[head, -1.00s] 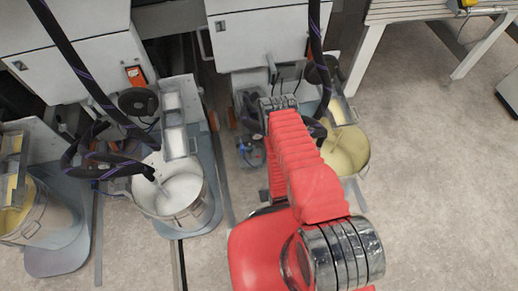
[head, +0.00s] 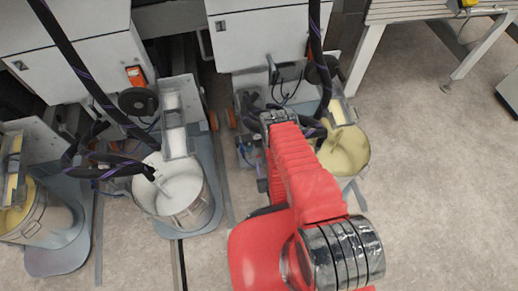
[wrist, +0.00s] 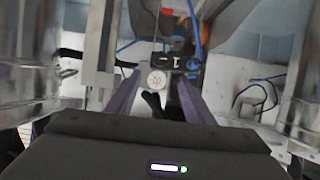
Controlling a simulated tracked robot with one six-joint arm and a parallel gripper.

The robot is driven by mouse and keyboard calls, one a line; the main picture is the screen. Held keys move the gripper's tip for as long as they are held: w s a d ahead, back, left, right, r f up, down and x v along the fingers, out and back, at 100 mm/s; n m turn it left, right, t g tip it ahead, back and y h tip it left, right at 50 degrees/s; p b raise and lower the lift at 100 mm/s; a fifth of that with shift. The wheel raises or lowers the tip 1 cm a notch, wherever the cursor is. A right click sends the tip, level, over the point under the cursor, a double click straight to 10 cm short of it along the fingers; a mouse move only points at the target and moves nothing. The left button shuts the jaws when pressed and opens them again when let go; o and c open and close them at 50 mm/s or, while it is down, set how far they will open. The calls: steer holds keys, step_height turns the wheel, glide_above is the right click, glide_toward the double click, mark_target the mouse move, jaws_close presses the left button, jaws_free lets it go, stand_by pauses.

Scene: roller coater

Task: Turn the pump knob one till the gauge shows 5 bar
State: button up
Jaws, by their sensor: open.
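In the wrist view my gripper (wrist: 159,77) is open, with its two purple fingers spread to either side. Between the fingertips shows a small round white gauge face (wrist: 157,80); its needle and figures are too small to read. Just above it is a black block marked with a white 1 (wrist: 165,60). A dark part lies below the gauge between the fingers; I cannot tell whether it is the knob. I cannot tell whether the fingers touch anything. In the head view my red arm hides most of the pump area.
A bucket of yellow paint (head: 344,152) stands right of my arm, and a bucket of white paint (head: 181,197) stands left. Dark hoses (head: 316,70) hang close to the arm's end. Blue tubes (wrist: 193,35) run near the pump. Open floor (head: 440,190) lies at right.

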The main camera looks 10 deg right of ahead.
mark_target(259, 147)
steer(key=shift+w, duration=0.1)
steer(key=x, duration=1.3)
steer(key=shift+w+f, duration=0.2)
steer(key=shift+w, duration=0.05)
steer(key=c, duration=1)
